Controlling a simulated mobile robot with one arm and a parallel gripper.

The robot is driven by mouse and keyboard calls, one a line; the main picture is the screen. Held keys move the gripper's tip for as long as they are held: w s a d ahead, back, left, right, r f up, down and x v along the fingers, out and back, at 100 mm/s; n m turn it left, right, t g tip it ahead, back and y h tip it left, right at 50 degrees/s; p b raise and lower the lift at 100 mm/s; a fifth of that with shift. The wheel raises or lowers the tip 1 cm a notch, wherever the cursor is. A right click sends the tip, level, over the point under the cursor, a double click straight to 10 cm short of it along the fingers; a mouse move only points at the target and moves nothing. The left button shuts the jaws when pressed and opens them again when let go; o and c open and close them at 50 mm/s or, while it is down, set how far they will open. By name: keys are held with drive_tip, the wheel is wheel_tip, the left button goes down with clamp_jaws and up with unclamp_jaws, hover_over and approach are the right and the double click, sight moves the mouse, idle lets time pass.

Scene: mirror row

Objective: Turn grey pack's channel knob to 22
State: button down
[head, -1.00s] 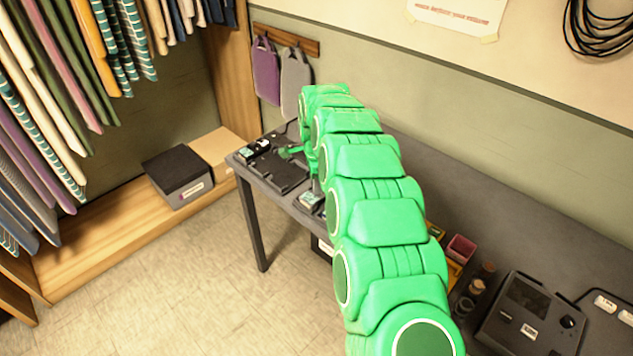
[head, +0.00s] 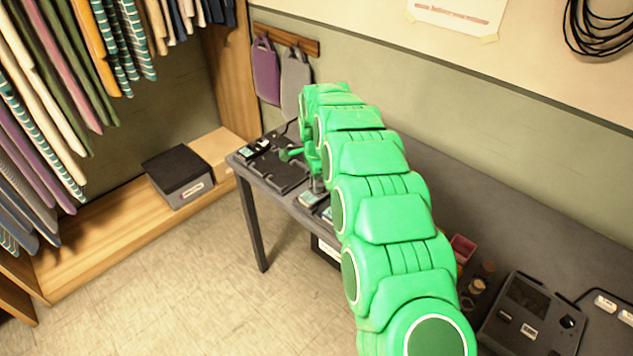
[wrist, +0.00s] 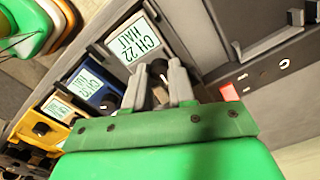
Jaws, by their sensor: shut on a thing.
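The grey pack (wrist: 181,61) shows in the wrist view with a lit screen (wrist: 138,41), upside down in the picture, that appears to read CH 22 with a second word like HALT. Its dark channel knob (wrist: 160,94) sits below the screen. My gripper (wrist: 157,78) has one grey finger on each side of this knob and is shut on it. The knob's pointer is hidden between the fingers. In the head view my green arm reaches over the desk and mostly hides the gripper and packs.
A blue pack (wrist: 82,62) and a yellow pack (wrist: 39,113) stand in the same row, close beside the grey pack. A dark panel with a red button (wrist: 229,92) lies to the right. In the head view a grey box (head: 178,178) sits on the low wooden shelf.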

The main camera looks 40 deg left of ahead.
drive_tip(key=c, duration=0.9)
unclamp_jaws()
drive_tip(key=shift+c, duration=0.2)
wheel_tip(320, 180, up, 7)
drive_tip(key=shift+w, duration=0.1)
drive_tip(key=shift+r, duration=0.45)
